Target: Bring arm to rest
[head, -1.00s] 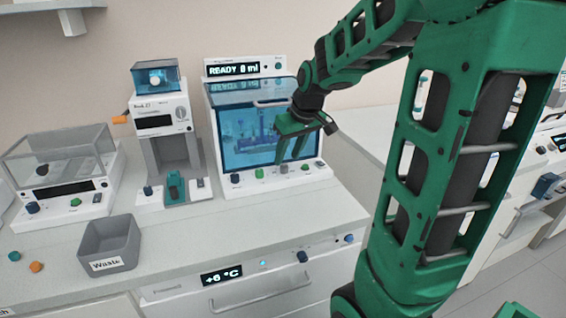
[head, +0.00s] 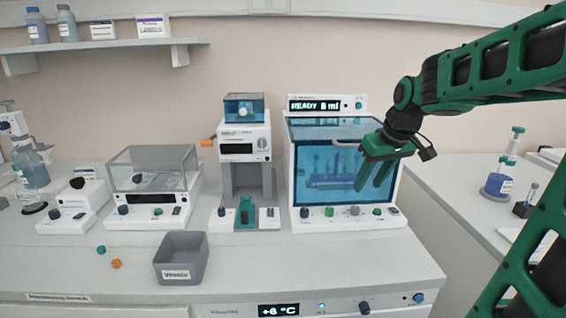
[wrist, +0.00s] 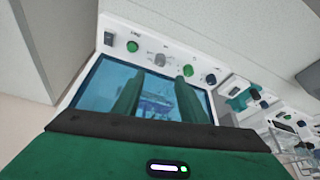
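My green arm reaches in from the right in the head view. My gripper (head: 376,178) hangs in front of the right part of the blue-glass cabinet (head: 318,122), fingers pointing down. In the wrist view the two green fingers (wrist: 155,98) stand apart with nothing between them, over the cabinet's window. The cabinet's display reads "READY 8 ml". Its window is closed, and a rack with tubes shows faintly behind the glass. I cannot tell whether the fingers touch the glass.
A press-like device (head: 243,150) stands left of the cabinet, and a clear-lidded balance (head: 150,168) further left. A grey waste bin (head: 181,250) sits near the front edge. Bare counter (head: 350,262) lies before the cabinet. A side counter (head: 450,175) at right holds a blue bottle (head: 500,183).

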